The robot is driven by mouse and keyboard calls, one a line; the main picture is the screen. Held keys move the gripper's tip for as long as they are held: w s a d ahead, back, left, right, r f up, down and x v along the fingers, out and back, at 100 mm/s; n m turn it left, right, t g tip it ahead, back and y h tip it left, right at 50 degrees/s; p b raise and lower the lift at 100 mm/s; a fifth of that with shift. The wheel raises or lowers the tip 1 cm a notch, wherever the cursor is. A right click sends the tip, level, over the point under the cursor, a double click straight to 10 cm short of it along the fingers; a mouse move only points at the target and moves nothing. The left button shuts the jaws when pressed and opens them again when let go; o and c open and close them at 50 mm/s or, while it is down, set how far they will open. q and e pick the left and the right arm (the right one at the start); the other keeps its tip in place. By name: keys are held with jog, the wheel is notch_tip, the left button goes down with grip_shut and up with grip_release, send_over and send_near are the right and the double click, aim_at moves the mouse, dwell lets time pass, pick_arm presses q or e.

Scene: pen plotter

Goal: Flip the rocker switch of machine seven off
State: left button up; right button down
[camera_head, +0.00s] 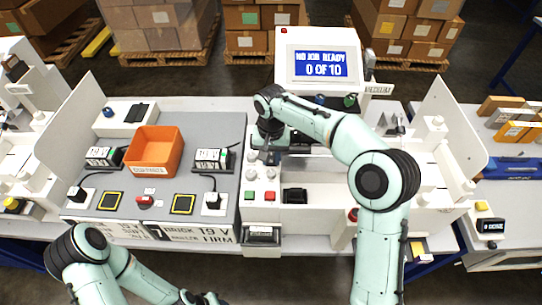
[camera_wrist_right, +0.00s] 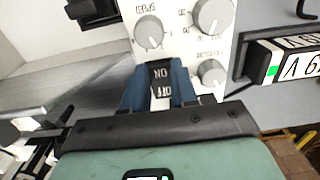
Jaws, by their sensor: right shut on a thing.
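The rocker switch (camera_wrist_right: 161,82) is a black block with white ON and OFF lettering, upside down in the right wrist view. It sits on the white control panel (camera_wrist_right: 178,10) beside several grey knobs. My right gripper (camera_wrist_right: 159,95) has its blue fingers on both sides of the switch, shut on it. In the head view the right gripper (camera_head: 269,155) is over the top of the panel and hides the switch. The sign with the 7 (camera_head: 157,232) is on the machine's front edge. My left gripper (camera_head: 204,298) is low at the bottom edge, too cut off to read its jaws.
Below the knobs are a green button (camera_head: 249,196) and a red button (camera_head: 270,196). An orange bin (camera_head: 153,151) and black power bricks (camera_head: 211,159) are on the grey deck at left. A screen (camera_head: 321,64) reading "NO JOB READY 0 OF 10" stands behind.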

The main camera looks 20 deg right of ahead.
jog(key=shift+w+r+g+p, duration=0.35)
jog(key=shift+r+g+p, duration=0.15)
jog(key=shift+g+p, duration=0.35)
jog(key=shift+w+f+g+y, duration=0.15)
jog(key=shift+f+g+y, duration=0.15)
jog(key=shift+f+g, duration=0.05)
jog(key=shift+w+d+f, duration=0.1)
jog(key=shift+w, duration=0.2)
jog(key=shift+s+r+g, duration=0.2)
jog(key=shift+s+g, duration=0.15)
jog(key=shift+g, duration=0.15)
pick_arm(q)
jog(key=w+r, duration=0.2)
jog(key=w, duration=0.1)
jog(key=shift+r, duration=0.15)
pick_arm(e)
jog(key=shift+w, duration=0.1)
pick_arm(q)
jog(key=shift+s, duration=0.1)
pick_arm(e)
jog(key=c, duration=0.9)
grip_release()
